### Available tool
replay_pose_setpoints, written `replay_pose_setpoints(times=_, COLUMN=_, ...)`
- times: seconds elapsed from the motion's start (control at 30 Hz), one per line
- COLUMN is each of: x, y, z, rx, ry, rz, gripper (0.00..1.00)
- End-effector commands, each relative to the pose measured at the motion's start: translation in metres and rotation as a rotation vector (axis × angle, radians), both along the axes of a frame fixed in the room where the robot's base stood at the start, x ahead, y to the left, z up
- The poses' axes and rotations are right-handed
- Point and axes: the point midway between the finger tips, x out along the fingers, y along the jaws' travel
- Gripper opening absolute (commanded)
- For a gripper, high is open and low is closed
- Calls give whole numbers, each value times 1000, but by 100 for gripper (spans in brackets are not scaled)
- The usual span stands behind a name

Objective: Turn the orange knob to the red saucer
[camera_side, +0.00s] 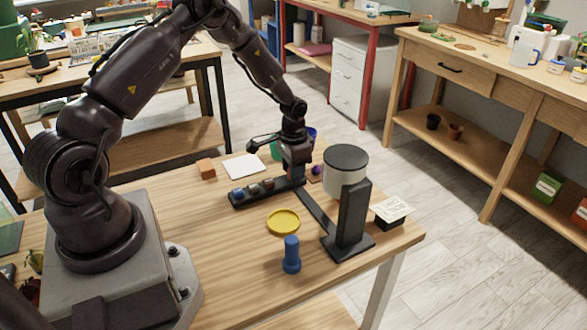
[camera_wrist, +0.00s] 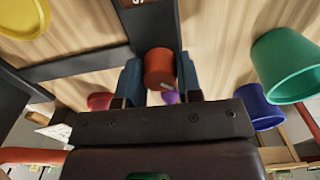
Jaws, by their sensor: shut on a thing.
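My gripper (camera_wrist: 158,80) is shut on the orange knob (camera_wrist: 158,66), with one blue-grey finger on each side of it. A pale mark on the knob's side faces the lower right of the wrist view, near a small purple object (camera_wrist: 170,97). A red object (camera_wrist: 100,101), perhaps the red saucer, shows partly behind the left finger; its shape is not clear. In the side view my gripper (camera_side: 297,178) is down at the right end of the black knob panel (camera_side: 240,199), and the knob is hidden there.
A yellow saucer (camera_side: 284,222) and blue peg (camera_side: 291,255) are in front. A black stand with a white drum (camera_side: 346,180) rises close right of my gripper. Green (camera_wrist: 285,65) and blue (camera_wrist: 258,108) cups are close by. An orange block (camera_side: 206,168) lies left.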

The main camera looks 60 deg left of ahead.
Motion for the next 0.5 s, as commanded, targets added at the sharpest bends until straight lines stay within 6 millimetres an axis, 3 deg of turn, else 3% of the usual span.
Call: replay_pose_setpoints(times=0.5, x=0, y=0, z=1, rx=0, ry=2, rz=-61, gripper=9)
